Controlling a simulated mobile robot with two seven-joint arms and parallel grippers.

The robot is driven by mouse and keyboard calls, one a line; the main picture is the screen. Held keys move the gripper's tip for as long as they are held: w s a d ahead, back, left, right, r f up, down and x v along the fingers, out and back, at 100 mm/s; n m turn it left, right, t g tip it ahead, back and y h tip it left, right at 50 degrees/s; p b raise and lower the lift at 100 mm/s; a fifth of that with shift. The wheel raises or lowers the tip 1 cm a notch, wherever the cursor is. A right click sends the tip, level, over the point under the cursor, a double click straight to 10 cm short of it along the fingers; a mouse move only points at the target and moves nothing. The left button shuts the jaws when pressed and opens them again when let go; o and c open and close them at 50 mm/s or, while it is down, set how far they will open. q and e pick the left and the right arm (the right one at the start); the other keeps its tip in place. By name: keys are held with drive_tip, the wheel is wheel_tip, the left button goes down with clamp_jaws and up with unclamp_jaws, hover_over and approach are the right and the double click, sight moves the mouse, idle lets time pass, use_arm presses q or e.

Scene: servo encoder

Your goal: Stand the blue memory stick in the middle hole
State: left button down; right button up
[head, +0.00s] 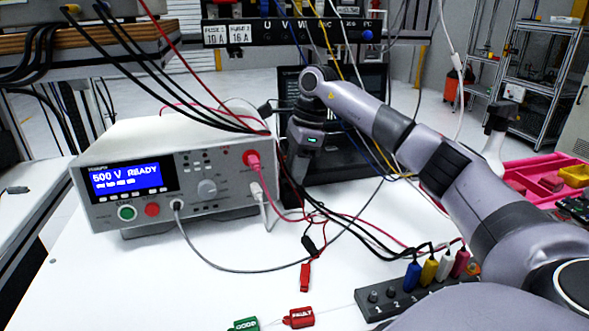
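The blue stick-like piece (412,276), which may be the memory stick, stands upright in a dark numbered block (378,311) at the lower right. It is left of a yellow, a white and a pink piece in the same row. The block's left end shows small round features; I cannot tell which hole is the middle one, and my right arm hides the block's right part. My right gripper (299,172) is up and away from the block, in front of a dark screen or panel. Its fingertips are too dark and small to read. My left gripper is out of view.
A grey tester (150,195) reading "500 V READY" stands at left, with cables crossing the white table (190,295). A red clip (304,277), a red tag (299,317) and a green tag (244,324) lie in front. A pink tray (520,180) is at right.

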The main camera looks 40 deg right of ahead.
drive_tip(key=p+v, duration=0.2)
drive_tip(key=v, duration=1)
drive_tip(key=shift+r, duration=0.2)
drive_tip(key=shift+f, duration=0.1)
